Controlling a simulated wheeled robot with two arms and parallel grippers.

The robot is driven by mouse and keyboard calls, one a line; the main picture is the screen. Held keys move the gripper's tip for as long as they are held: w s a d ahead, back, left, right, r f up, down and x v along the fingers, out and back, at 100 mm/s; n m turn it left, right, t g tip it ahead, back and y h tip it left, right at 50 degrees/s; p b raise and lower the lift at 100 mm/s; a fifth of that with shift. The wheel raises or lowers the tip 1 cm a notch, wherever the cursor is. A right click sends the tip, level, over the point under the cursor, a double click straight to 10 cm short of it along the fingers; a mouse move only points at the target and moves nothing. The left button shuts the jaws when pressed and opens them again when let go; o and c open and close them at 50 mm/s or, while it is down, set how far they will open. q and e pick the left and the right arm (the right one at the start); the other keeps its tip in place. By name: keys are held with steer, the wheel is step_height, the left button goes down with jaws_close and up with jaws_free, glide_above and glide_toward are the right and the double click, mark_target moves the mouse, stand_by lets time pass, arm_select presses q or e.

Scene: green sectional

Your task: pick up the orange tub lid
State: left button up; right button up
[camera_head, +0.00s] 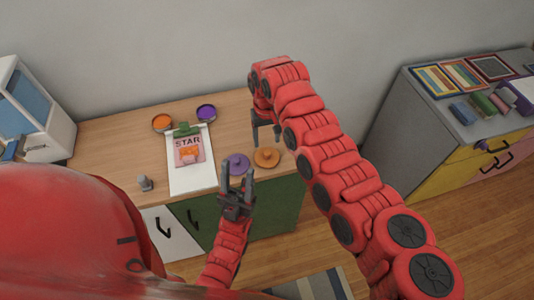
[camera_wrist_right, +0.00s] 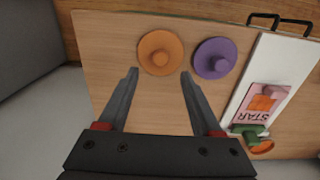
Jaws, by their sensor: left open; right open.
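The orange tub lid (camera_head: 267,157) is a round disc with a knob, flat on the wooden table near its front right. In the right wrist view the orange lid (camera_wrist_right: 160,53) lies just beyond the fingertips, between their lines. My right gripper (camera_head: 264,134) is open and empty above the table, behind the orange lid; its fingers show in the wrist view (camera_wrist_right: 159,72). My left gripper (camera_head: 237,177) is open and empty at the table's front edge, near the purple lid (camera_head: 236,163). The purple lid (camera_wrist_right: 214,58) sits beside the orange one.
An orange tub (camera_head: 162,122) and a purple tub (camera_head: 206,113) stand at the back of the table (camera_head: 115,145). A white clipboard (camera_head: 191,178) with a STAR card lies left of the lids. A small grey object (camera_head: 145,183) is at front left. A grey cabinet (camera_head: 420,120) stands right.

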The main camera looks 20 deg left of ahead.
mark_target(267, 152)
steer(key=shift+f, duration=0.65)
steer(key=shift+s+f+p, duration=0.1)
steer(key=shift+f+p, duration=0.45)
steer(key=shift+p, duration=0.1)
step_height(267, 152, down, 3)
steer(key=shift+s+d+r+p, duration=0.1)
steer(key=shift+s+p, duration=0.05)
steer(key=shift+p, duration=0.2)
steer(key=shift+f, duration=0.65)
jaws_close()
